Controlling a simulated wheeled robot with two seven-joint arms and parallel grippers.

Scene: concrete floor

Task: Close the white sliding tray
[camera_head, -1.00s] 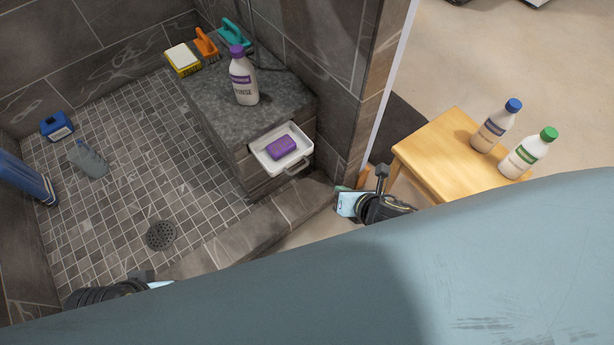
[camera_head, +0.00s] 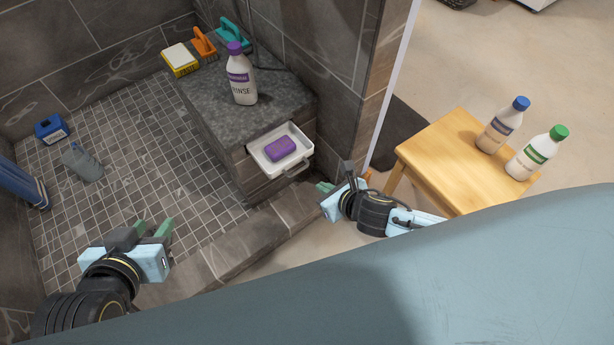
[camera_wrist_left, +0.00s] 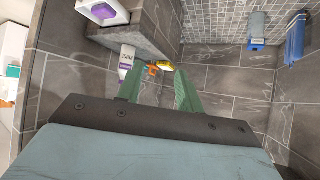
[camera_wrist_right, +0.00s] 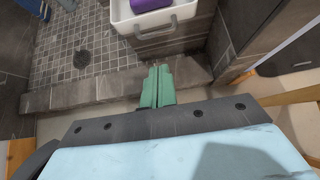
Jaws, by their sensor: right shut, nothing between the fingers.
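The white sliding tray (camera_head: 296,164) stands pulled out from the front of the stone bench, with a handle on its front face. A purple soap bar (camera_head: 280,148) lies in it. In the right wrist view the tray's front and handle (camera_wrist_right: 157,31) show at the top. My right gripper (camera_head: 326,195) is shut and empty, in front of and below the tray, apart from it; its closed fingers (camera_wrist_right: 157,86) point towards the curb. My left gripper (camera_head: 152,232) is open and empty over the shower floor at the lower left. Its spread fingers (camera_wrist_left: 159,92) show in the left wrist view.
On the bench stand a rinse bottle (camera_head: 241,80), a yellow sponge brush (camera_head: 181,60) and orange and teal brushes. A stone curb (camera_head: 240,240) edges the shower. A wooden stool (camera_head: 440,165) with two bottles stands at right. Blue and grey bottles lie at far left.

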